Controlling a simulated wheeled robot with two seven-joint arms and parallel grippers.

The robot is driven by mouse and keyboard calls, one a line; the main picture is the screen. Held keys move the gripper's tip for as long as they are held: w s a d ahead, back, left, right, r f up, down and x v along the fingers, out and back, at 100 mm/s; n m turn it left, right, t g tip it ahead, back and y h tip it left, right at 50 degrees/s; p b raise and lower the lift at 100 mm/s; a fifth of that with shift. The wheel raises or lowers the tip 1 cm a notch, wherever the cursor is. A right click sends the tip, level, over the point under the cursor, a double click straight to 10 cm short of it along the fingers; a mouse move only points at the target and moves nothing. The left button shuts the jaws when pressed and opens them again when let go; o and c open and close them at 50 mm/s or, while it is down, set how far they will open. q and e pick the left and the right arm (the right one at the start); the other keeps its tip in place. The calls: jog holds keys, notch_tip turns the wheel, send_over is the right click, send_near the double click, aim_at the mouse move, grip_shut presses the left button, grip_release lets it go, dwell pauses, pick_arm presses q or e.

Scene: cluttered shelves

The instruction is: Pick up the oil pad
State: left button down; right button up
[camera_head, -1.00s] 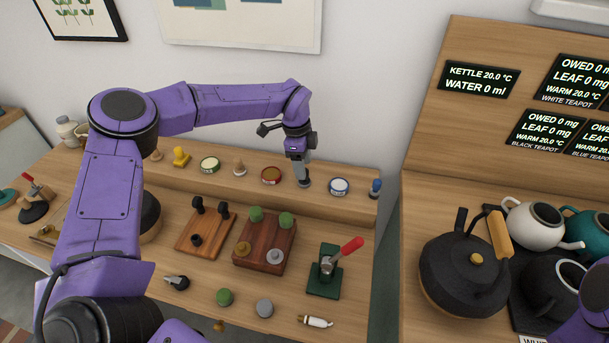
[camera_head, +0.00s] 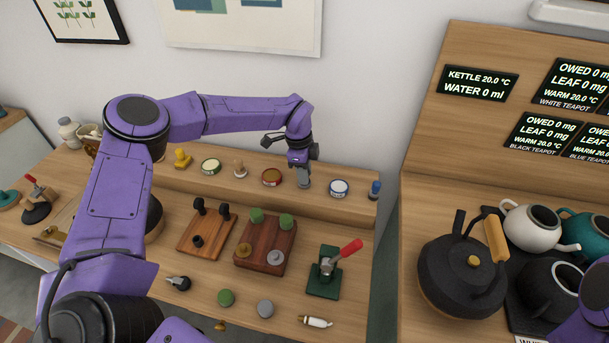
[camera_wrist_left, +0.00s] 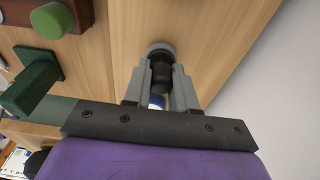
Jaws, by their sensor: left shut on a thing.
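My right gripper is not in view.
A blue knobbed piece (camera_head: 375,188) stands at the ledge's right end. Wooden blocks (camera_head: 266,245) and a green press with a red handle (camera_head: 326,270) are in front.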

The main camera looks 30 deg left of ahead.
pick_arm(q)
notch_tip(320, 180, up, 3)
jog(key=shift+f+b, duration=0.15)
jog(key=shift+b, duration=0.2)
jog(key=s+r+b, duration=0.4)
jog(key=s+r, duration=0.5)
jog(key=s, duration=0.5)
jog(key=shift+r+b, duration=0.35)
jog(key=shift+r, duration=0.05)
jog(key=c, duration=1.5)
grip_release()
grip_shut()
